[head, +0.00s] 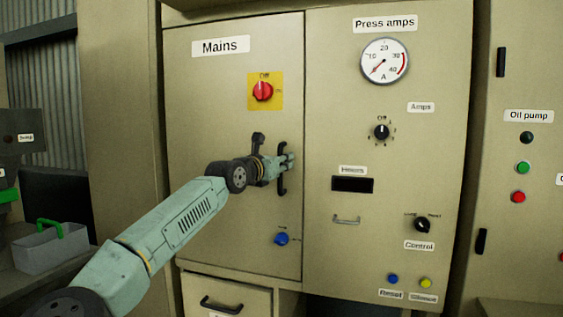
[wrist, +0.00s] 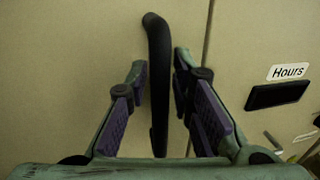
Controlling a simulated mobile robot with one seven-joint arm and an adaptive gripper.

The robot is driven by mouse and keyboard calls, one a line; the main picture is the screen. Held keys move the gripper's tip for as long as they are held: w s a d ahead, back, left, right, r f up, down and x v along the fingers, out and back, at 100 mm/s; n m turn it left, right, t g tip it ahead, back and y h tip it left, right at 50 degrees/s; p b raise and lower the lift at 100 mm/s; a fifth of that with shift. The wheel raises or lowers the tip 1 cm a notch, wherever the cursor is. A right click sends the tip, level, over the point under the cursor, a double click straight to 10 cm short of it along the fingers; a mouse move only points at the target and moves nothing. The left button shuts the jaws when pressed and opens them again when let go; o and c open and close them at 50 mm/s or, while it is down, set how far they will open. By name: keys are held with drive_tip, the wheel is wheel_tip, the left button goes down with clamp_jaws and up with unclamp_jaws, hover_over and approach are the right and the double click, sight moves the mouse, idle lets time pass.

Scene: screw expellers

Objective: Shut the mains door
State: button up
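The mains door (head: 215,130) is a beige panel with a "Mains" label and a red rotary switch (head: 263,92) on a yellow plate. It looks flush or nearly flush with the cabinet; only a thin dark seam shows along its right edge. Its black vertical handle (head: 282,184) is near that edge. My gripper (head: 285,162) is at the handle. In the wrist view, the handle (wrist: 158,80) stands between the two fingers of my gripper (wrist: 159,85), which are apart with narrow gaps on either side. Whether a fingertip touches it is unclear.
A blue knob (head: 281,239) is low on the door, below my arm. The press amps panel (head: 430,150) adjoins on the right, with a gauge (head: 385,61) and knobs. A drawer (head: 225,292) is beneath the door. A grey tote (head: 45,252) stands at left.

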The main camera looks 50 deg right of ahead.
drive_tip(key=v, duration=1.2)
idle(0.4)
